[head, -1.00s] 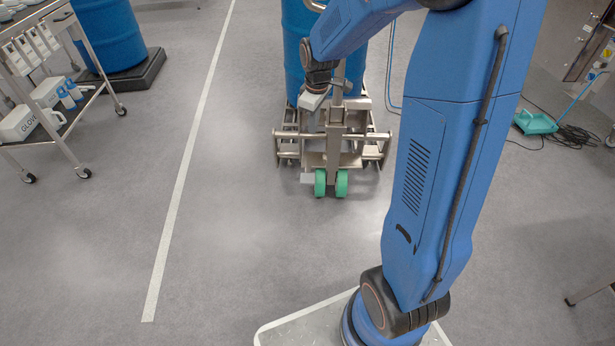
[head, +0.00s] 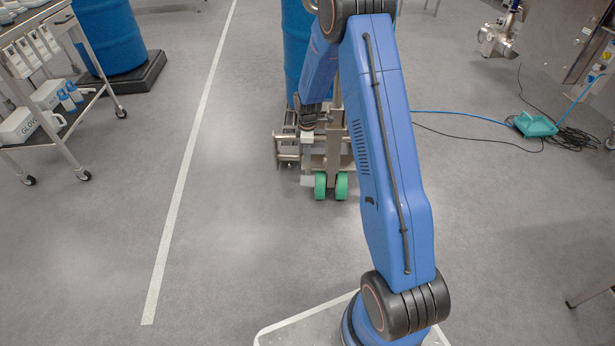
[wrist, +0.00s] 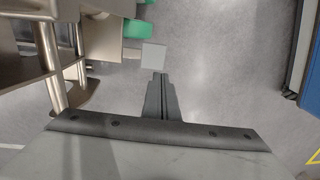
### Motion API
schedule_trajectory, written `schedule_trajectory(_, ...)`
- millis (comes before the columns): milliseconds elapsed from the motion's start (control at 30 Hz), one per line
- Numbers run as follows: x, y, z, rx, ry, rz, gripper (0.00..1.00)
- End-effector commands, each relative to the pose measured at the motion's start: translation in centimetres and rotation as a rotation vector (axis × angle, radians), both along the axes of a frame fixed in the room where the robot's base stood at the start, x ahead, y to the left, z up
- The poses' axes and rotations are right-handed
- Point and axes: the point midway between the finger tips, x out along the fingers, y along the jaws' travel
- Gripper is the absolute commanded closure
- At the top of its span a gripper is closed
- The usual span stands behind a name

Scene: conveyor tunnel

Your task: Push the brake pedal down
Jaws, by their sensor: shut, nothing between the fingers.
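The brake pedal (head: 307,180) is a small light grey plate low beside the left green wheel (head: 320,185) of the steel drum trolley (head: 289,150). In the wrist view the pedal (wrist: 153,56) shows as a pale square next to a green wheel (wrist: 138,28). My gripper (wrist: 160,76) is shut and empty, its dark fingertips just short of the pedal's edge in that view. I cannot tell the height gap or whether they touch. In the head view my gripper (head: 308,160) points down above the pedal. My arm hides the trolley's right side.
A blue drum (head: 297,45) stands at the trolley. Steel trolley posts (wrist: 48,60) stand close on the left in the wrist view. A shelf cart (head: 75,120) is at left, a teal foot switch (head: 535,124) with cables at right. The floor in front is clear.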

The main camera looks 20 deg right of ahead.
Motion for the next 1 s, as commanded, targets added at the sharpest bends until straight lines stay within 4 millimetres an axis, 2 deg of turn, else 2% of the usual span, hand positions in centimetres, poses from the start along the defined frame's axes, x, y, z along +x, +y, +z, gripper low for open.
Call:
schedule_trajectory(267,0.0,0.0,-2.9,0.0,0.003,0.002,1.0)
schedule_trajectory(800,0.0,0.0,-11.9,0.0,0.002,0.001,1.0)
schedule_trajectory(1000,0.0,0.0,-13.7,0.0,0.002,0.001,1.0)
